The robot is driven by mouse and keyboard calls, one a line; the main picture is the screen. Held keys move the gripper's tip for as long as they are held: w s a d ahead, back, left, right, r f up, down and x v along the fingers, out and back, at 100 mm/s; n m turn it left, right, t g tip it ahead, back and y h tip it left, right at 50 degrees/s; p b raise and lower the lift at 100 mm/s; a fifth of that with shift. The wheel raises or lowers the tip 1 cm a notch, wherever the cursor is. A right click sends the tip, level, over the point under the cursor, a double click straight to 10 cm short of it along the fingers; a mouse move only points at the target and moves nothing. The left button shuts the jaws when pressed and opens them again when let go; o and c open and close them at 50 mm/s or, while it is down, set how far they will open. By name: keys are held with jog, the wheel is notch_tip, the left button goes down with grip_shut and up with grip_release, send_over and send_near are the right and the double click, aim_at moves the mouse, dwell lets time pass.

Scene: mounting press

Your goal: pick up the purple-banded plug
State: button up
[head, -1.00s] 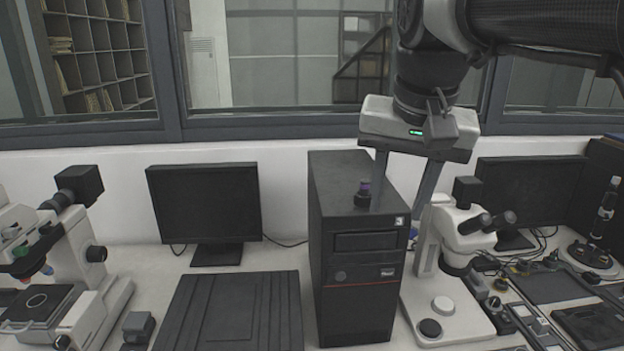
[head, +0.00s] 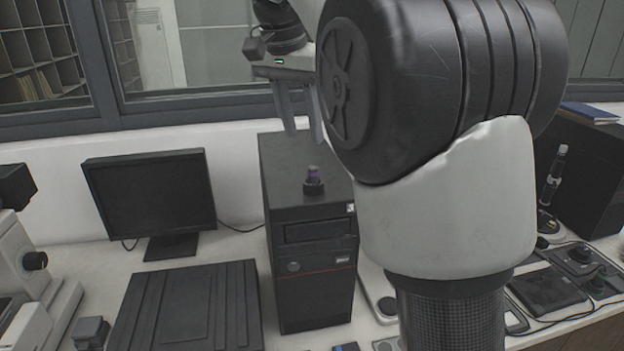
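The purple-banded plug (head: 313,180) stands upright on top of the black computer tower (head: 309,262), near its front edge. It is small and dark with a purple band near its upper part. My gripper (head: 304,138) hangs above and behind the plug, over the tower top. Its two grey fingers point down and are apart, with nothing visible between them. The fingertips look clear of the plug. My own arm covers the right middle of the view and hides the space right of the tower.
A black monitor (head: 150,200) stands left of the tower, with a flat black ridged panel (head: 187,312) in front of it. Part of a white microscope (head: 30,290) is at the far left. Small devices (head: 545,290) crowd the bench at right. A window frame runs behind.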

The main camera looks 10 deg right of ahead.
aim_at(313, 168)
jog(key=x, duration=0.9)
jog(key=shift+w+d+f, duration=0.2)
jog(key=shift+d+f, duration=0.05)
grip_shut()
